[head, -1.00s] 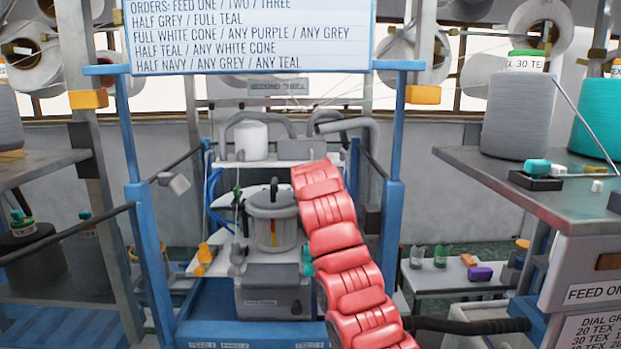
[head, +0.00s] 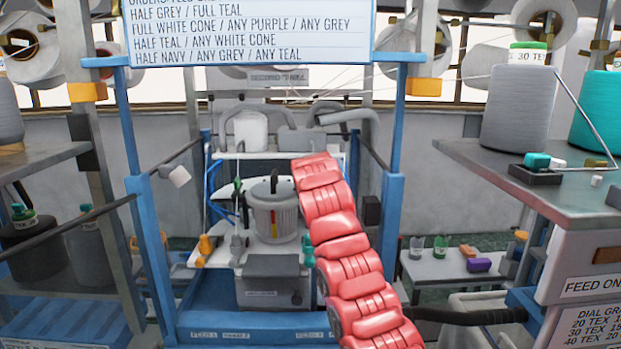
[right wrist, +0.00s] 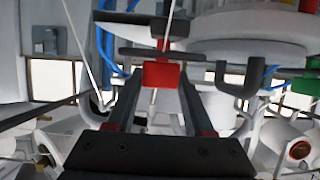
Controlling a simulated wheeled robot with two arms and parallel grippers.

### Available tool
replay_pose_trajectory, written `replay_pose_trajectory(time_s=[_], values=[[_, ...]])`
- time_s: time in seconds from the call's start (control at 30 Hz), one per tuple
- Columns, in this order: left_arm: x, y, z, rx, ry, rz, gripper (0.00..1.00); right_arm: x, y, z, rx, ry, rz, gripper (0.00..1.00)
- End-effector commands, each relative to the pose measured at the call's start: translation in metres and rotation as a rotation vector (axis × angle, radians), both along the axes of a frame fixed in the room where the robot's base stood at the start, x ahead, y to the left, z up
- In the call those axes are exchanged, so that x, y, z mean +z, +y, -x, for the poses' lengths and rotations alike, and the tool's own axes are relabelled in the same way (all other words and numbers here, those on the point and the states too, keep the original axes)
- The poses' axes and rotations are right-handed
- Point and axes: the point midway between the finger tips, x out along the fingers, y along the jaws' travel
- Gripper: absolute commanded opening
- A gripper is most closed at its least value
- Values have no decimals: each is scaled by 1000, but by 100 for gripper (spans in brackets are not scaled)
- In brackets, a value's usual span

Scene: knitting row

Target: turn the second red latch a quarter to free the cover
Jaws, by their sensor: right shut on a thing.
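A grey round pot (head: 274,216) with a cover (head: 271,189) stands on the white shelf inside the blue frame, left of my red right arm. In the right wrist view, a small red latch piece (right wrist: 161,75) sits between the two dark fingers of my right gripper (right wrist: 155,88), which is shut on it. A pale round rim (right wrist: 245,48) fills the upper right of that view. Another red piece (right wrist: 309,5) shows at its top right corner. The right fingertips are hidden behind my arm in the head view. My left gripper is not in view.
Yellow (head: 205,245) and grey small fittings stand on the shelf left of the pot. A grey box (head: 272,280) is in front below it. Blue posts (head: 391,225) bound both sides. A side table (head: 555,190) with cones stands right.

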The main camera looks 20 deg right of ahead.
Motion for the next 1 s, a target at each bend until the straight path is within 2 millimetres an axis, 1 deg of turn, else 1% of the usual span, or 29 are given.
replay_pose_trajectory(time_s=[0.17,0.3,0.5,0.6,0.97,1.0], values=[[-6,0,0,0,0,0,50,-2,-2,0,44,1,-1,0],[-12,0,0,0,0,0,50,-2,-3,0,164,1,-1,0],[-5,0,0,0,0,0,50,0,-2,-1,329,4,-1,0],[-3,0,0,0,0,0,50,0,-2,0,375,3,1,0],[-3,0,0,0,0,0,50,0,0,0,397,-2,0,0],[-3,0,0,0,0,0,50,0,0,0,396,-2,1,58]])
